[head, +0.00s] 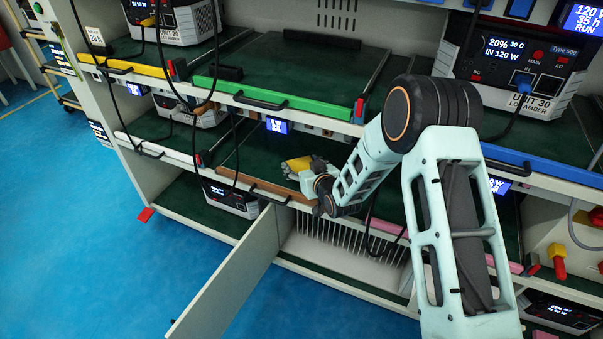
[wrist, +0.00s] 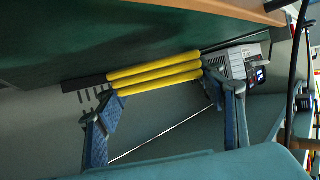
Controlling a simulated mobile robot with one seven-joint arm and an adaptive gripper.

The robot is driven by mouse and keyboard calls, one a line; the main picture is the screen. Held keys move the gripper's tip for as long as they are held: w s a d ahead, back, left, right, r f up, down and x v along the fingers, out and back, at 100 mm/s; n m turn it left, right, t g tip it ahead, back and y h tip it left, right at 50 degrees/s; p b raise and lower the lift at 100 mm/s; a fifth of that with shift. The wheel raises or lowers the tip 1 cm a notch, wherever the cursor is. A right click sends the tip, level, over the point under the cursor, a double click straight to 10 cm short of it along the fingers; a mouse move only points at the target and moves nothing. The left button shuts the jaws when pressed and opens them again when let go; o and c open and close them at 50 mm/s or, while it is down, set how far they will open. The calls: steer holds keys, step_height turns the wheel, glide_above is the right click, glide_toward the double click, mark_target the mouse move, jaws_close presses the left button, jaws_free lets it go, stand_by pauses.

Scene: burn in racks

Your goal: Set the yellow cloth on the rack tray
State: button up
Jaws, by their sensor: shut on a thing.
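The yellow cloth (head: 297,164) shows at the tip of my arm in the head view. In the wrist view the cloth (wrist: 155,72) looks like a folded stack of yellow layers. My gripper (wrist: 163,93) has a blue finger at each end of the cloth and is shut on it. In the head view my gripper (head: 318,177) is inside the middle shelf bay, over the rack tray (head: 262,152), a dark green surface with a brown front edge. In the wrist view the green tray surface (wrist: 90,38) lies close beside the cloth; I cannot tell whether they touch.
A dark bar (wrist: 84,82) lies by the cloth's left end in the wrist view. A grey door (head: 232,272) hangs open below the tray. Power units, such as Unit 30 (head: 512,70), and black cables stand around the bay. A green-edged shelf (head: 270,100) is above.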

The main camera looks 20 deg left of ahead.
steer(key=shift+s+f, duration=0.1)
steer(key=shift+f, duration=1.2)
steer(key=shift+b, duration=0.3)
steer(key=shift+f, duration=0.2)
steer(key=o, duration=1)
steer(key=shift+r, duration=0.15)
steer(key=shift+s+r, duration=0.1)
steer(key=shift+r, duration=0.05)
steer(key=p+v, duration=0.2)
steer(key=v, duration=0.9)
steer(key=shift+s+d+r, duration=0.15)
steer(key=shift+s+d, duration=0.1)
steer(key=shift+d, duration=0.05)
